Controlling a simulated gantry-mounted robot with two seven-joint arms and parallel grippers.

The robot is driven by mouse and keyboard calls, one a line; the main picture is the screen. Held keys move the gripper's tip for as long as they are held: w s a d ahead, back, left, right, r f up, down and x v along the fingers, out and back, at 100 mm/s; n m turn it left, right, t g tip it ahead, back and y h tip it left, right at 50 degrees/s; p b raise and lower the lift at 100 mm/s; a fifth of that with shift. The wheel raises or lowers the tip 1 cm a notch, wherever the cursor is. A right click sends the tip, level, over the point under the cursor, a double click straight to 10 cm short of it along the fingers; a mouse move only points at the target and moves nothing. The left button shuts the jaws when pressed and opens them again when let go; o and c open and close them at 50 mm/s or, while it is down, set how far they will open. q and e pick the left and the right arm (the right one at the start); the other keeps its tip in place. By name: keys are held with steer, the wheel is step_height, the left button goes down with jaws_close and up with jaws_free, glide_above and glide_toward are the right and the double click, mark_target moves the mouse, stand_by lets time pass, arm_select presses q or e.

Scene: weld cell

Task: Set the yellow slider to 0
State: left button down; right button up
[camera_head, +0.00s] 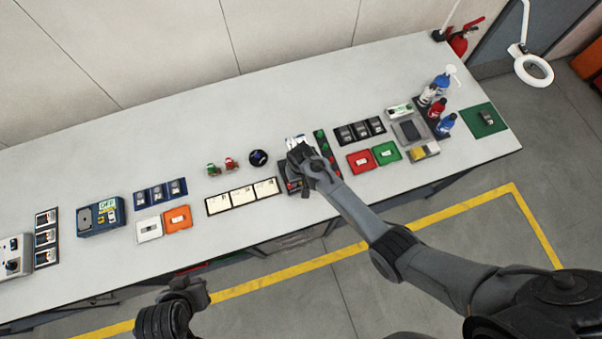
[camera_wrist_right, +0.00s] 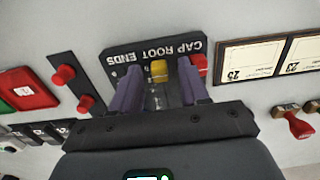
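In the right wrist view a dark slider panel (camera_wrist_right: 118,57) carries the upside-down words "CAP ROOT ENDS". The yellow slider (camera_wrist_right: 159,71) sits on it at the lettered end of its slot. A red slider (camera_wrist_right: 199,63) is beside it. My right gripper (camera_wrist_right: 159,72) is open, with one finger on each side of the yellow slider and gaps between. In the head view my right gripper (camera_head: 298,158) covers most of the panel (camera_head: 291,188). My left gripper (camera_head: 190,290) is off the front edge of the bench, away from the panel; its fingers are unclear.
Red push buttons on a dark strip (camera_wrist_right: 70,84) stand close to the panel. Framed cards (camera_head: 231,200) lie on its left side in the head view. Red (camera_head: 361,161) and green (camera_head: 386,152) trays lie to the right. The back of the white bench (camera_head: 200,115) is clear.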

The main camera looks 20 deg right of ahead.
step_height(320, 180, up, 11)
stand_by(0.8)
steer(key=shift+f, duration=0.15)
